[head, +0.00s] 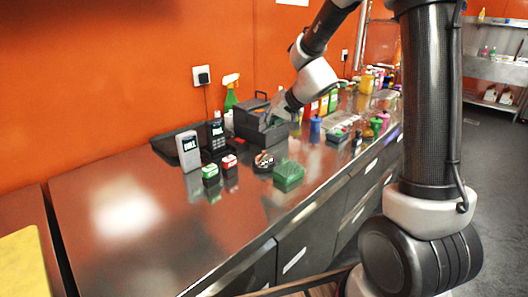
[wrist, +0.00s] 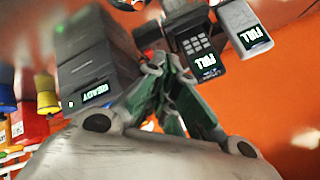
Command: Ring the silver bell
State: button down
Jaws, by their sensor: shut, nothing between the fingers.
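I cannot clearly make out a silver bell. A small round dark item with pale marks (head: 264,161) lies on the steel counter in the head view; I cannot tell whether it is the bell. My gripper (head: 273,121) is in front of the black box-shaped machine, above and behind that round item. In the wrist view my gripper (wrist: 168,68) is shut with nothing in it, and its fingers point toward the gap between the black machine and a dark keypad device. A shiny round thing is cut off at the wrist view's top edge.
The black machine (head: 248,119) reads READY in the wrist view (wrist: 88,62). A keypad device (head: 217,134) and a pale grey device (head: 188,151) stand left of it. A green block (head: 288,175) and small red and green items lie nearby. The counter's left part (head: 120,205) is clear.

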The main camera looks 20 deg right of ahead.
jog(key=shift+f, duration=2.65)
jog(key=shift+f, duration=0.1)
jog(key=shift+f, duration=0.3)
jog(key=shift+f, duration=0.45)
jog(key=shift+r, duration=0.9)
jog(key=shift+r, duration=2.5)
